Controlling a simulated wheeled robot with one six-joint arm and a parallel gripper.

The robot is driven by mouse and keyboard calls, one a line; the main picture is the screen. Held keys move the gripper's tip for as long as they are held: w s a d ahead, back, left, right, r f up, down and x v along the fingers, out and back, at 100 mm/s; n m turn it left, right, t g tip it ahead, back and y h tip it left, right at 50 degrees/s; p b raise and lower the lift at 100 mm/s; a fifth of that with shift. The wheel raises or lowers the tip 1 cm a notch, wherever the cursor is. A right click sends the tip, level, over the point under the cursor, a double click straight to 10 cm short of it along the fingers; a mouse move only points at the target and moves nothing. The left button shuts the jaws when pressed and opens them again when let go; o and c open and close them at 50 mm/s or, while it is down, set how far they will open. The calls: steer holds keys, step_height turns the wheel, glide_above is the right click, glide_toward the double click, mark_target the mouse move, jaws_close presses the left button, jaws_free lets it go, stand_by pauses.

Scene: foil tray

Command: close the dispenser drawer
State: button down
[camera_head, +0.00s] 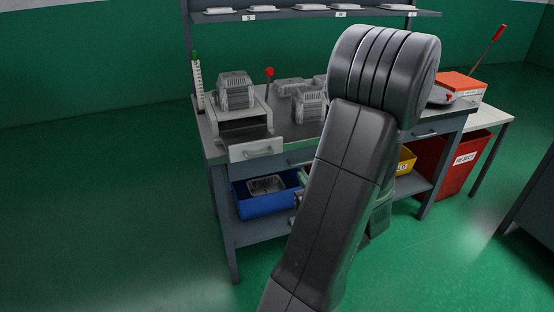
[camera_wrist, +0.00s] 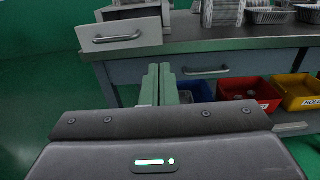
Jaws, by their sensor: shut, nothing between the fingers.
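The dispenser (camera_head: 262,110) is a pale grey box on the left end of the workbench, with grey trays stacked on top. Its drawer (camera_head: 256,149) sticks out at the front, open, past the bench edge. In the wrist view the drawer front (camera_wrist: 118,36) with its bar handle is at the upper left. My gripper (camera_wrist: 159,68) shows its two greenish fingers side by side, shut and empty. In the picture they lie just below and right of the drawer front, apart from it. In the head view my arm mostly hides the gripper.
The bench's own drawer (camera_wrist: 206,66) has a bar handle right of my fingers. On the lower shelf are a blue bin (camera_head: 265,205), a red bin (camera_wrist: 250,88) and a yellow bin (camera_wrist: 298,90). Floor left of the bench is clear.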

mark_target(282, 147)
steer(key=x, duration=1.4)
steer(key=shift+p, duration=0.35)
